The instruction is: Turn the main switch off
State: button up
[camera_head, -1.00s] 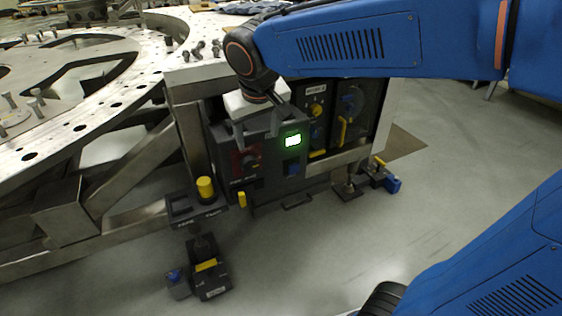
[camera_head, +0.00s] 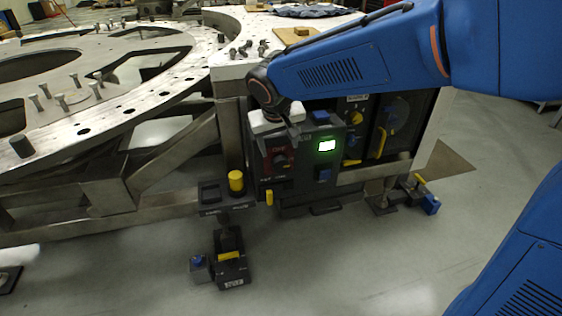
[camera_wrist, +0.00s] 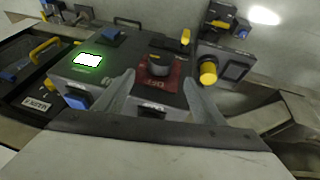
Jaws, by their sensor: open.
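The main switch (camera_head: 281,160) is a dark round knob on a red plate, on the left of a dark control box's front. It also shows in the wrist view (camera_wrist: 158,68), with lettering on the red plate; its turn position is hard to tell. My gripper (camera_head: 279,140) is open and empty, just in front of and above the switch in the head view. In the wrist view my gripper (camera_wrist: 160,78) has one finger on each side of the red plate. I cannot tell whether either finger touches the box.
The box has a lit green display (camera_head: 326,146) and a blue button (camera_head: 323,175). A panel with a yellow handle (camera_head: 382,143) adjoins it. A yellow knob (camera_head: 236,181) stands at lower left. The large metal turret plate (camera_head: 120,117) fills the left.

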aim_at(280, 160)
jog(key=x, duration=1)
jog(key=shift+f, duration=0.1)
jog(key=c, duration=1.1)
